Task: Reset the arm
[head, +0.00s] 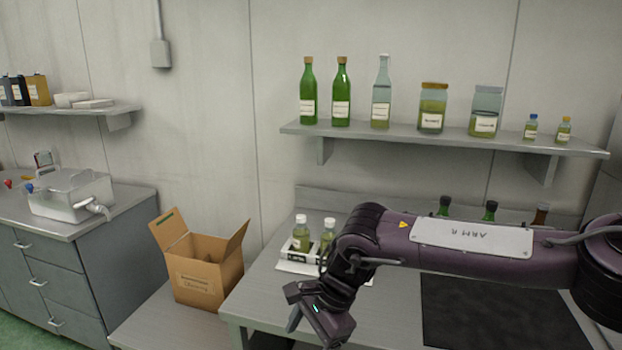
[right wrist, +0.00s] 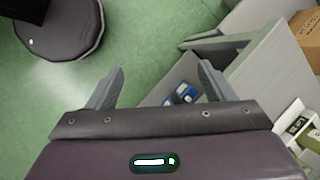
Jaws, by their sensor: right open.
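My right arm reaches in from the right over the worktable in the head view. Its gripper (head: 293,322) points down near the table's left front edge. In the right wrist view the right gripper (right wrist: 160,68) has its two fingers well apart with nothing between the tips. Green floor and part of a grey surface lie beyond them. My left gripper is in neither view.
The worktable (head: 257,297) carries a white tray (head: 285,267) with capped bottles close behind my gripper, and a dark mat (head: 490,315). An open cardboard box (head: 205,275) stands left on a lower surface. A wall shelf (head: 440,140) holds several bottles and jars.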

